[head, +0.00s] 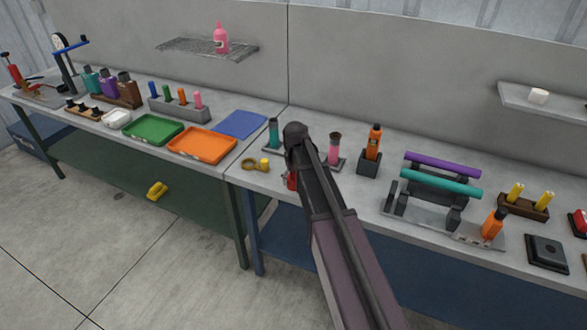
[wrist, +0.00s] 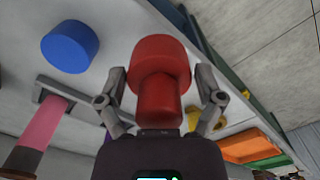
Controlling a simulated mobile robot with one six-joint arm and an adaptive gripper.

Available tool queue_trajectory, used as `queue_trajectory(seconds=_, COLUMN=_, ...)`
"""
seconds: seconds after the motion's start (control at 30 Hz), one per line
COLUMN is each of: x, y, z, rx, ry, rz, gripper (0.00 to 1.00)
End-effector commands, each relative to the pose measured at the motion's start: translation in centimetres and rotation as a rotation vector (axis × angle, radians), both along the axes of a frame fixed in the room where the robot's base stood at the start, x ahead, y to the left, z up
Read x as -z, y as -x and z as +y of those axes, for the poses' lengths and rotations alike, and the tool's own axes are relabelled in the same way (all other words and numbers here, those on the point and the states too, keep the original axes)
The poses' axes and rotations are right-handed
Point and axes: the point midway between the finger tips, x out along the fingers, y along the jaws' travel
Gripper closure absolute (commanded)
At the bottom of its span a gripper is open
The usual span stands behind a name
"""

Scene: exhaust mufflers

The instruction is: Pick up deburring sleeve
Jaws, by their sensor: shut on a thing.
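A red stepped cylinder, which looks to be the deburring sleeve (wrist: 160,72), sits between the two fingers of my gripper (wrist: 161,92) in the wrist view. It has a wide head and a narrower body, and the fingers close on its sides. In the head view only a small red part of it (head: 292,181) shows beside my arm, over the front of the workbench (head: 258,182). My arm hides most of my gripper there. I cannot tell whether the red piece touches the bench.
A blue round piece (wrist: 70,46) is near my gripper. A pink tube (head: 335,146) and a teal tube (head: 274,133) stand close behind. An orange bottle (head: 374,142) and a rack with purple and teal bars (head: 440,183) stand right. An orange tray (head: 202,145) lies left.

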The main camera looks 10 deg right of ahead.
Motion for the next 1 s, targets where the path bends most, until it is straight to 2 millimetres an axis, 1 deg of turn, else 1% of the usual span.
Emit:
queue_trajectory(seconds=0.03, x=-0.2, y=1.7, z=0.0, rx=0.000, ry=0.000, rz=0.000, gripper=0.63)
queue_trajectory(seconds=0.1, x=-0.3, y=3.0, z=0.0, rx=0.000, ry=0.000, rz=0.000, gripper=0.63)
queue_trajectory(seconds=0.3, x=-0.6, y=5.8, z=-0.1, rx=0.000, ry=0.000, rz=0.000, gripper=0.63)
queue_trajectory(seconds=0.4, x=-0.6, y=6.6, z=-0.1, rx=0.000, ry=0.000, rz=0.000, gripper=0.63)
queue_trajectory(seconds=0.6, x=-0.7, y=7.2, z=-0.1, rx=0.001, ry=0.000, rz=0.000, gripper=0.63)
queue_trajectory(seconds=1.0, x=-0.7, y=7.2, z=-0.1, rx=0.001, ry=0.000, rz=0.000, gripper=0.63)
